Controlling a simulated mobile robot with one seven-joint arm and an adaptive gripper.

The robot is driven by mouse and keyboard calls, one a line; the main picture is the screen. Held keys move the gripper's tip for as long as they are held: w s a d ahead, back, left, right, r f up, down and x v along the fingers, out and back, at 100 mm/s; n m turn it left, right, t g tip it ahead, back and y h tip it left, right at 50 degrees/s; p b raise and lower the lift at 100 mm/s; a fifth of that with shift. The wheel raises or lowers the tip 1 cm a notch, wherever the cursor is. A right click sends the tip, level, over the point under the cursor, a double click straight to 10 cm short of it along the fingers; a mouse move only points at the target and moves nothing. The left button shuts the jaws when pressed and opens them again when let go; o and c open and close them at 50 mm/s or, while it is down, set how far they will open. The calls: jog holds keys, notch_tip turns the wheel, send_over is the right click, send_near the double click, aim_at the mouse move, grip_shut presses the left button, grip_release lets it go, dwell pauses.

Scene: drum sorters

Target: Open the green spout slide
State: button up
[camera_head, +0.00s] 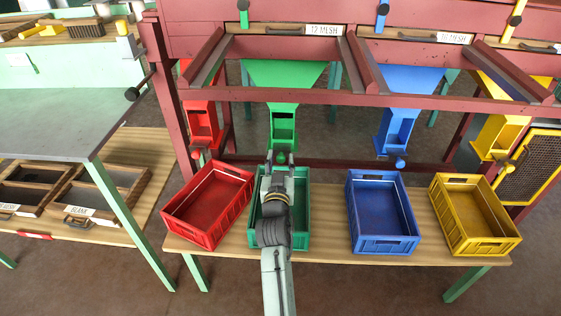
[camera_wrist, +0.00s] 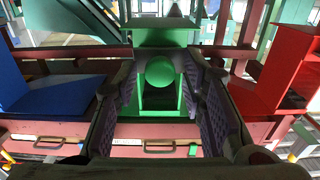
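The green spout (camera_head: 284,122) hangs below the green hopper in the head view, above the green crate (camera_head: 299,228). Its slide has a dark green round knob (camera_head: 281,157) at the front. The knob shows large and centred in the wrist view (camera_wrist: 160,71), in front of the green slide. My gripper (camera_head: 279,169) is at the knob, over the green crate. In the wrist view my gripper (camera_wrist: 163,85) is open, with one dark padded finger on each side of the knob and visible gaps. Contact with the knob does not show.
A red spout (camera_head: 203,124) and a blue spout (camera_head: 396,128) flank the green one. Red (camera_head: 208,203), blue (camera_head: 382,213) and yellow (camera_head: 474,215) crates stand on the wooden bench (camera_head: 331,240). A maroon crossbar (camera_head: 340,97) runs in front of the hoppers.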

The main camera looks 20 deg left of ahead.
grip_shut()
jog(key=shift+s, duration=0.1)
dwell(0.5)
